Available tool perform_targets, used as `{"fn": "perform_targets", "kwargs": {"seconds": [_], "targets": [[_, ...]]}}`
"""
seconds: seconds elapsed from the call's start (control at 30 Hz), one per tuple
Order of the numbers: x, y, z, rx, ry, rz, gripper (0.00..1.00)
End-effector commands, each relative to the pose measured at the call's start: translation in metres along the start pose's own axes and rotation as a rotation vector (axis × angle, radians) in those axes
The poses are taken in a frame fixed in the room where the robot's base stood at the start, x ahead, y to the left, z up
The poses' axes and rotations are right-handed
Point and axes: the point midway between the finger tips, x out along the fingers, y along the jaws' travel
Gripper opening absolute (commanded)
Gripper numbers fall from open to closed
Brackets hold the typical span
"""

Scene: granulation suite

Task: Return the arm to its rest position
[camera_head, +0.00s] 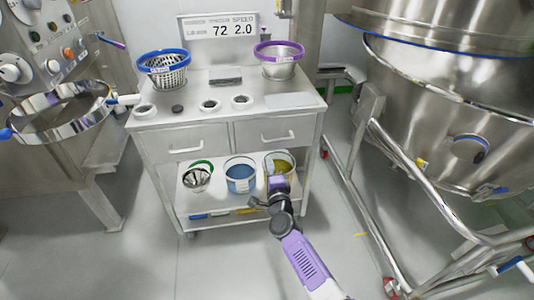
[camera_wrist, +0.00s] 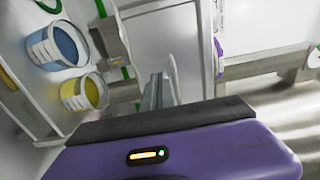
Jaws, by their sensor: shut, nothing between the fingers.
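My arm reaches from the lower right of the head view toward the front of a steel cart. Its purple wrist end, with my gripper (camera_head: 278,184), is in front of the cart's lower shelf and overlaps the bucket with yellow contents in the picture. The fingers cannot be made out there. In the wrist view my gripper (camera_wrist: 164,78) shows two grey fingers close together, shut and empty, beyond the purple wrist housing. No object touches the fingers in that view.
The steel cart (camera_head: 188,143) holds a blue-rimmed basket (camera_head: 163,76) and a purple-rimmed one (camera_head: 279,72) on top. Below are a blue-content bucket (camera_head: 240,186) and a yellow-content bucket (camera_wrist: 85,94). A large steel vessel (camera_head: 440,100) on a tubular frame stands right. Floor is clear front left.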

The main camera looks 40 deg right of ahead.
Motion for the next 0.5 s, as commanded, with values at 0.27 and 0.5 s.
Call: {"fn": "perform_targets", "kwargs": {"seconds": [0.27,0.5], "targets": [[-0.03,-0.001,0.0,0.0,-0.001,0.0,0.0],[-0.033,0.0,0.0,0.001,0.0,-0.001,0.0]]}}
